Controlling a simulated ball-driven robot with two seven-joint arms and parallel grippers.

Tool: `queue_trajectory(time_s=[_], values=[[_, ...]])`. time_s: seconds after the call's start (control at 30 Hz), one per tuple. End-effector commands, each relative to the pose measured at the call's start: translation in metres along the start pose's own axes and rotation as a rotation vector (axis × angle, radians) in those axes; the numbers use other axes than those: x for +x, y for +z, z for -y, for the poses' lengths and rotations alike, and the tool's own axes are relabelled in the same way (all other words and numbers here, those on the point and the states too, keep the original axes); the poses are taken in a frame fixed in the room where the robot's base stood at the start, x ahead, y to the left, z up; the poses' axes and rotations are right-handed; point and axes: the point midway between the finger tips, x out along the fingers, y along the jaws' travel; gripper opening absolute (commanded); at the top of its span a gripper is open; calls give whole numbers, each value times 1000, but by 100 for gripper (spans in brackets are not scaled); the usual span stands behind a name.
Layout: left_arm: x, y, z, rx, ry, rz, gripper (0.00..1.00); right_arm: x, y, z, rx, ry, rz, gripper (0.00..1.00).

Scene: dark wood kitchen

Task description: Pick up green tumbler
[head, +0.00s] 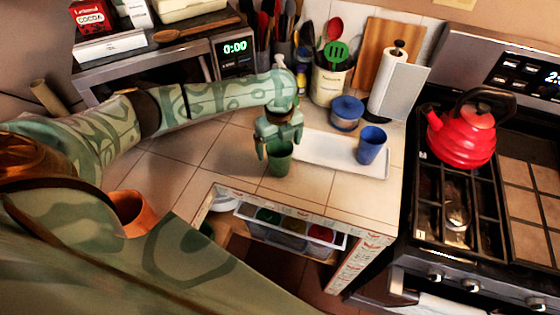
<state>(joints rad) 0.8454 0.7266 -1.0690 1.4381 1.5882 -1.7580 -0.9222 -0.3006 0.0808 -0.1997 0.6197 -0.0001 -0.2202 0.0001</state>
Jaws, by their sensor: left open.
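The green tumbler (279,164) stands upright on the tiled counter, left of a white tray. My left gripper (277,151) is above it, pointing down, with its fingers apart. One finger shows to the left of the tumbler and the other is at or behind its rim. I cannot tell whether the fingers touch the tumbler. My right gripper is not in view.
A blue cup (371,146) stands on the white tray (330,151). A red kettle (461,134) sits on the stove. An open drawer (290,229) lies below the counter edge.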

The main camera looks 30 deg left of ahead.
Motion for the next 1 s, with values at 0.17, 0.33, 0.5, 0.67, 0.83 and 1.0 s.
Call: queue_trajectory(time_s=[0.17,0.33,0.5,0.67,0.83,1.0], values=[[18,-3,-1,-1,1,-1,92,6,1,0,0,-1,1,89],[47,-6,-2,-2,2,-1,92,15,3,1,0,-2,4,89],[52,-6,-2,1,-1,1,92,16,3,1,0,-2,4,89],[52,-6,-2,0,-1,1,76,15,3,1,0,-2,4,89],[52,-6,-2,0,-1,1,44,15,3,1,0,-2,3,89],[52,-6,-2,0,-1,1,44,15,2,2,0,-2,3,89]])
